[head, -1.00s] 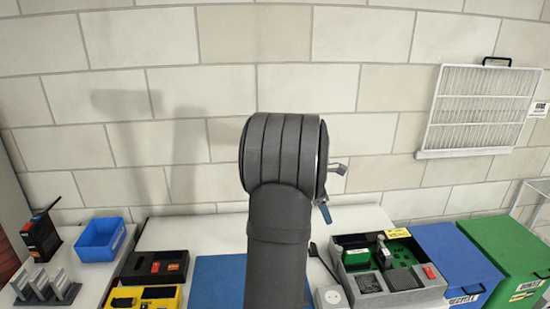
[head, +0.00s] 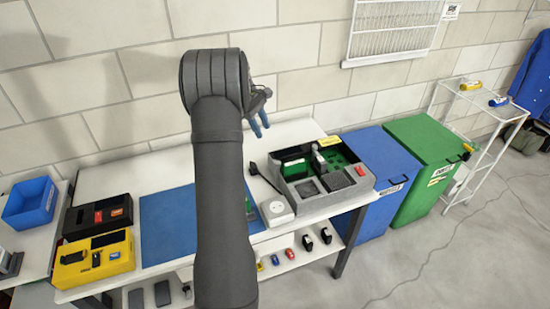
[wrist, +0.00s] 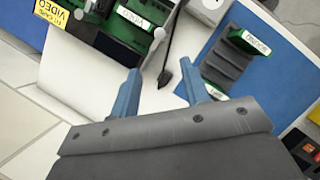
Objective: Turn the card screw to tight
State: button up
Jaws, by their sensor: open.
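The grey computer case (head: 352,199) stands open on the white bench, with green boards inside. In the wrist view part of it shows at the top left, with a green card (wrist: 117,28) bearing a white label. A small pale round head (wrist: 159,33) sits at that card's end; I cannot tell for sure that it is the card screw or how tight it is. My gripper (wrist: 160,86) is open and empty, its two blue fingers apart above the bench. In the head view its fingers (head: 259,116) hang behind the case's left, not touching it.
A dark slotted rack (wrist: 222,74) with labelled green cards stands on a blue mat (head: 168,221). A white socket box (head: 276,211) and black plug (wrist: 165,77) lie left of the case. Blue (head: 372,148) and green (head: 420,146) bins stand to its right.

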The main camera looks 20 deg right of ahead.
aim_at(277, 162)
jog(key=x, duration=1.3)
jog(key=shift+f, duration=0.15)
grip_shut()
